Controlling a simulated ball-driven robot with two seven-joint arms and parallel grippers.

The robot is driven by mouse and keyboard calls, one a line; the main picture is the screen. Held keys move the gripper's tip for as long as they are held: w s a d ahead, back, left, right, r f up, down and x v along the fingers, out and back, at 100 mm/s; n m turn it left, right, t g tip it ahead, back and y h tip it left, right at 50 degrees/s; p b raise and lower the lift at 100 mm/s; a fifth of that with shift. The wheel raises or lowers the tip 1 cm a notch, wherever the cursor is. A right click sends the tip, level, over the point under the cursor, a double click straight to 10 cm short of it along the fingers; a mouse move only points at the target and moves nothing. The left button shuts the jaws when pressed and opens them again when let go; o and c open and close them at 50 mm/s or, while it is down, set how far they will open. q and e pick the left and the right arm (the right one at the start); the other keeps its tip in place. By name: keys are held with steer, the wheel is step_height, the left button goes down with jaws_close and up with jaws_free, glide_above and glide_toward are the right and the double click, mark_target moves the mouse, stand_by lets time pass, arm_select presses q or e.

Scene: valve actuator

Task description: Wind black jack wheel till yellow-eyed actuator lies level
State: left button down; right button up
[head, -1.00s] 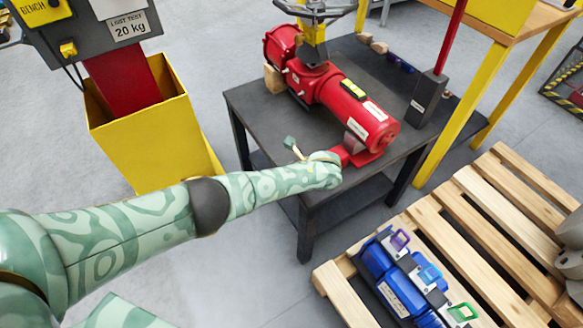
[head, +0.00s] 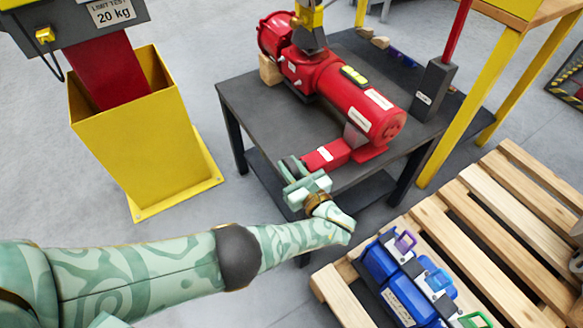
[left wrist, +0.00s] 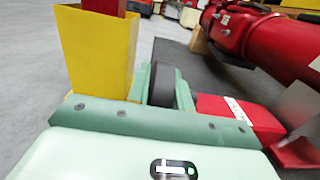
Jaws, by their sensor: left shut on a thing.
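The red actuator (head: 345,85) lies on the dark table, with a yellow level eye (head: 354,76) on its top. I cannot tell from here whether it is exactly level. A red jack (head: 328,155) sits under its near end. The black jack wheel (head: 291,166) is at the jack's left end, mostly hidden by my fingers. My left gripper (head: 303,178) is shut on this wheel. In the left wrist view the wheel (left wrist: 161,86) stands between the two green fingers, with the red jack body (left wrist: 236,115) to its right. My right gripper is not in view.
A wooden block (head: 270,70) is at the actuator's far end, and a yellow hoist part (head: 308,16) is above it. A yellow bin (head: 140,130) stands left of the table (head: 240,92). A pallet (head: 465,215) with blue cases lies at the right front.

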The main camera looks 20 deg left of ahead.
arm_select(q)
steer(key=shift+s+d+f+t+y+b, duration=0.15)
steer(key=shift+f+t+y+b, duration=0.15)
steer(key=shift+y+b, duration=0.15)
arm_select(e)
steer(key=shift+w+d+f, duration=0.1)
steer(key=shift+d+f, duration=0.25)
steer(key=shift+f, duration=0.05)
arm_select(q)
steer(key=shift+r, duration=0.1)
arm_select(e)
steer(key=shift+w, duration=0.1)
arm_select(q)
steer(key=c, duration=1.2)
jaws_free()
steer(key=shift+c, duration=0.2)
steer(key=shift+r, duration=0.1)
